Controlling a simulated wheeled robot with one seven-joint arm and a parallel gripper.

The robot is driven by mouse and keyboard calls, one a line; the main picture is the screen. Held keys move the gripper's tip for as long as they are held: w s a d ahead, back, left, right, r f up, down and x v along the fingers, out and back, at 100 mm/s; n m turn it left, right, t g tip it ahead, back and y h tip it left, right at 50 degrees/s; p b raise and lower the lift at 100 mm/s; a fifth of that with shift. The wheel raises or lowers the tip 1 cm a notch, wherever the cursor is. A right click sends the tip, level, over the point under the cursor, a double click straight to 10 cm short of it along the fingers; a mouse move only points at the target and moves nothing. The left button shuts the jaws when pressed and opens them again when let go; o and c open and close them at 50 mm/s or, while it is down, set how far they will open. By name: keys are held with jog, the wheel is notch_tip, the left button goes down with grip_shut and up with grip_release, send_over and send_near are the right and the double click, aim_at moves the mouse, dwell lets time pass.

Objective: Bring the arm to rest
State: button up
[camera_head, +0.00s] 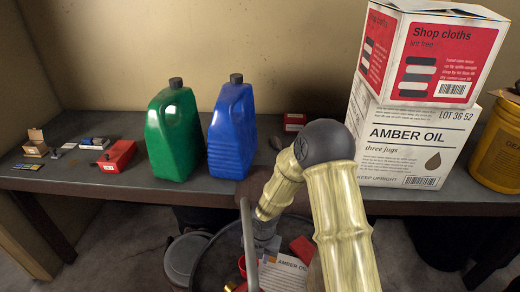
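My arm shows as pale yellow links joined at a dark grey elbow, raised in front of the bench. The forearm slopes down and left from the elbow to a grey end part, which appears to be my gripper (264,232). It hangs below the bench's front edge, over a dark round container (215,262) on the floor. Its fingertips cannot be made out, so I cannot tell whether it is open or shut, or whether it holds anything. A grey bar (247,240) stands just left of it.
The bench (80,172) bears a green jug (175,135), a blue jug (232,130), a red box (117,156), an amber oil carton (405,150) under a shop cloths box (425,55), and a yellow container (500,150).

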jog(key=f+b, duration=0.4)
jog(key=a+f+b, duration=0.1)
jog(key=f, duration=0.2)
jog(key=shift+s+b, duration=0.15)
jog(key=shift+b, duration=0.25)
jog(key=shift+a+f, duration=0.15)
jog(key=shift+f, duration=0.2)
jog(key=shift+w+d, duration=0.2)
jog(key=shift+w, duration=0.05)
